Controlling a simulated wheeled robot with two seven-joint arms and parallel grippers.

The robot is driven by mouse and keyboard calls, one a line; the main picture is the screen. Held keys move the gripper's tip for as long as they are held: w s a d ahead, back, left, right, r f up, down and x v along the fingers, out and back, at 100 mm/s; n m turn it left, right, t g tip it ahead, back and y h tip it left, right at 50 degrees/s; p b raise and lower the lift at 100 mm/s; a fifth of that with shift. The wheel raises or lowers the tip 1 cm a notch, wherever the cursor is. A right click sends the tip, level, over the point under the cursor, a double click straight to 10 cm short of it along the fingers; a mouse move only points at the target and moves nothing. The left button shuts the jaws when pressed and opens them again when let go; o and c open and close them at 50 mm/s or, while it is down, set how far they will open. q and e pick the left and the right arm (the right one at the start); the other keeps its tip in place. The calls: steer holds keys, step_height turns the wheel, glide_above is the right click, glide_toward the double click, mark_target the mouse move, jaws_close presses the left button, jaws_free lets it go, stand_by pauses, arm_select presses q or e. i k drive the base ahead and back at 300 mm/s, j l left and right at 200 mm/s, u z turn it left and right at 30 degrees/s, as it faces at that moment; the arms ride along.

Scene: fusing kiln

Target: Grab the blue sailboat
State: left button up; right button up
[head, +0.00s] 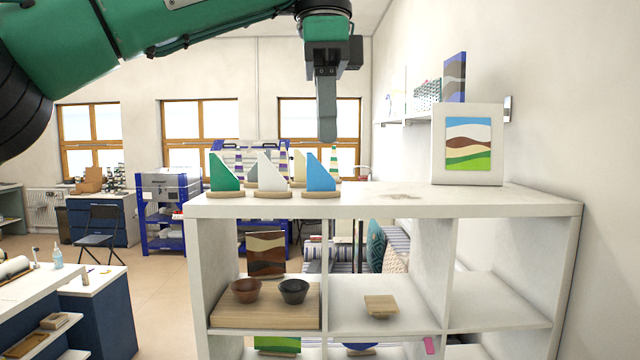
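The blue sailboat (319,177) stands upright on top of the white shelf unit (400,205), at the right end of the front row of sailboats. It has a blue sail on a light wooden base. My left gripper (328,132) points down just above it, with its fingertips close to the sail's peak. The fingers overlap from this side, so I cannot tell whether they are apart. The tips do not appear to reach around the sail. My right gripper is out of view.
A white sailboat (270,172) and a green sailboat (223,173) stand left of the blue one, with more sailboats close behind. A framed landscape panel (468,177) stands to the right. The shelf top between is clear. Bowls (246,291) sit in a lower compartment.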

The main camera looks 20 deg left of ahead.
mark_target(320, 184)
steer(key=i+j, duration=0.15)
steer(key=i, duration=0.25)
steer(key=i+j, duration=0.2)
steer(key=i, duration=0.25)
steer(key=i+j, duration=0.15)
steer(key=i, duration=0.25)
steer(key=i+j, duration=0.2)
steer(key=i, duration=0.2)
